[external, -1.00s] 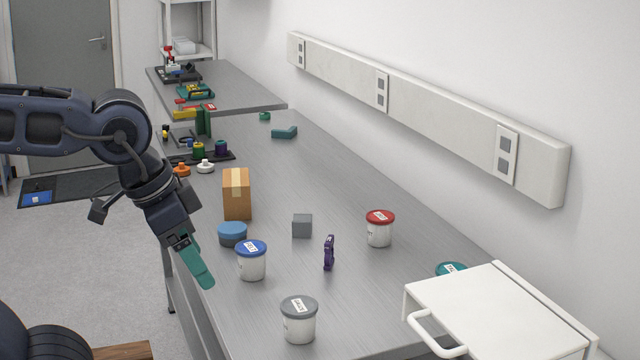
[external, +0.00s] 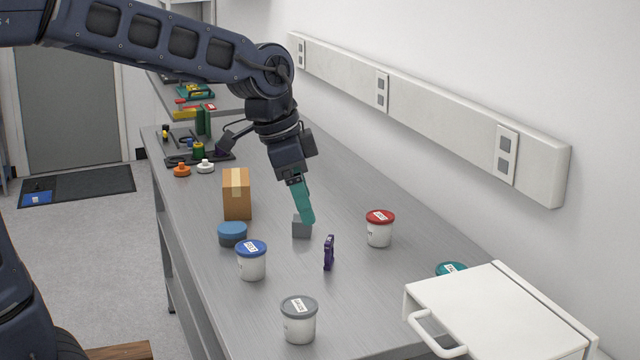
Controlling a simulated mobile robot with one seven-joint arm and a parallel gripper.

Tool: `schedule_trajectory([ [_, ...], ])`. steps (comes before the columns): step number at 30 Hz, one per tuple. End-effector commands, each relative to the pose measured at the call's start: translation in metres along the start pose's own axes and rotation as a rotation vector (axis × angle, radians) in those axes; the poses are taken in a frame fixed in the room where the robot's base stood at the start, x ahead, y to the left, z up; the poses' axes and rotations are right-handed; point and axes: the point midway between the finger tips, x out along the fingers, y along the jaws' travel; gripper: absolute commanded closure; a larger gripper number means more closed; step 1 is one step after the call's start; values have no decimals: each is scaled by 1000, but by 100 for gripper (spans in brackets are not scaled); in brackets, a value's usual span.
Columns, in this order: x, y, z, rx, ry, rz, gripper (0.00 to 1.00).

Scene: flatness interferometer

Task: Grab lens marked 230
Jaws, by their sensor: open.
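My gripper (external: 307,221) has teal fingers pointing down, above or beside a small grey cube (external: 301,230) on the bench; I cannot tell whether they touch. It is open, with nothing seen in it. Several white tubs with labelled lids stand on the bench: a blue-lidded tub (external: 251,262), a grey-lidded tub (external: 299,322) and a red-lidded tub (external: 380,230). A teal lid (external: 451,268) shows partly behind a white box. The label markings are too small to read, so I cannot tell which item is marked 230.
A purple object (external: 329,253) stands near the cube. A cardboard box (external: 237,194) and a blue round container (external: 232,234) are at the left. The white box with a handle (external: 500,315) fills the front right. Bare bench (external: 370,290) lies between.

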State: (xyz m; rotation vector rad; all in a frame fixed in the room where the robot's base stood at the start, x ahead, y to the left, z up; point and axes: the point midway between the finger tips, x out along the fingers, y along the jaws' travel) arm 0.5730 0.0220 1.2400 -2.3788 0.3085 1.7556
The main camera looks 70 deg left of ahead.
Motion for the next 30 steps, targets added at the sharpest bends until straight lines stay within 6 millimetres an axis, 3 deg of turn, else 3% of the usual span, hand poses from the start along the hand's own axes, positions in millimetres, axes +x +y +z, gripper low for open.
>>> schedule_trajectory([
  [9,43,-95,-35,85,-5,45,27],
  [16,81,-170,-45,146,8,76,27],
  [23,124,-248,-40,205,32,101,27],
  [30,174,-326,-20,262,66,119,27],
])
